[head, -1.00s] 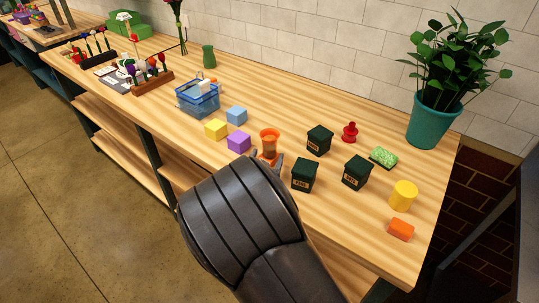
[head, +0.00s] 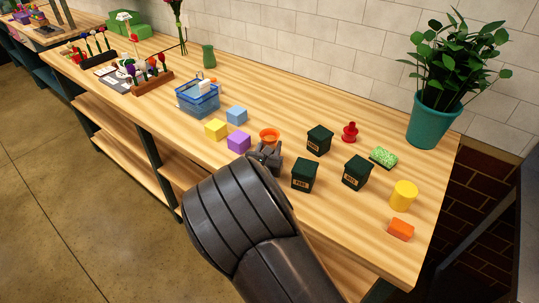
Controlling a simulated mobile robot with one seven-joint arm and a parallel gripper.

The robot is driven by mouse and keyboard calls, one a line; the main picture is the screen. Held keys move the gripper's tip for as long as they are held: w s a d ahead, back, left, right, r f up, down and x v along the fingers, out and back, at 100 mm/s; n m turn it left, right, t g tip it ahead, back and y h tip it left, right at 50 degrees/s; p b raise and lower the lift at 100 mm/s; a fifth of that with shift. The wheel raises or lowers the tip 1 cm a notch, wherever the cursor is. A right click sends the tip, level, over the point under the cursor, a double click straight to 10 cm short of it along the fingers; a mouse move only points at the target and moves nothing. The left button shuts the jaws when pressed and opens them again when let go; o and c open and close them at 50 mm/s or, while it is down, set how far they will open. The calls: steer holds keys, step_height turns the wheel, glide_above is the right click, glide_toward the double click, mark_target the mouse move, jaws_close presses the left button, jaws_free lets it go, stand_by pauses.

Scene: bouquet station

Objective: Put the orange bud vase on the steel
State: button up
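The orange bud vase (head: 269,133) is upright on the wooden workbench near its front edge. Only its flared rim and upper part show. My gripper (head: 266,152) is right at the vase and covers its lower body from this view. I cannot tell whether the fingers touch it or are closed around it. No surface is clearly the steel; a grey panel (head: 500,225) shows at the right edge, and I cannot tell whether it is steel.
Purple (head: 238,141), yellow (head: 215,129) and blue (head: 237,115) blocks lie left of the vase. Dark green boxes (head: 319,140) stand close on its right, with a red item (head: 349,132) behind. A blue basket (head: 198,98) and potted plant (head: 436,118) stand farther off.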

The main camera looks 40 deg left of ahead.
mark_target(270, 135)
steer(key=c, duration=0.7)
steer(key=shift+r, duration=0.1)
steer(key=shift+r, duration=0.1)
steer(key=shift+r, duration=0.65)
step_height(270, 135, up, 3)
steer(key=w+d+r, duration=0.1)
steer(key=d+r, duration=0.1)
steer(key=d, duration=0.1)
steer(key=w+d+r, duration=0.1)
steer(key=d+r, duration=0.1)
steer(key=d, duration=0.2)
steer(key=w+d+r, duration=0.1)
steer(key=d+r, duration=0.1)
steer(key=d, duration=0.2)
steer(key=shift+w+r, duration=0.2)
steer(key=shift+w, duration=0.2)
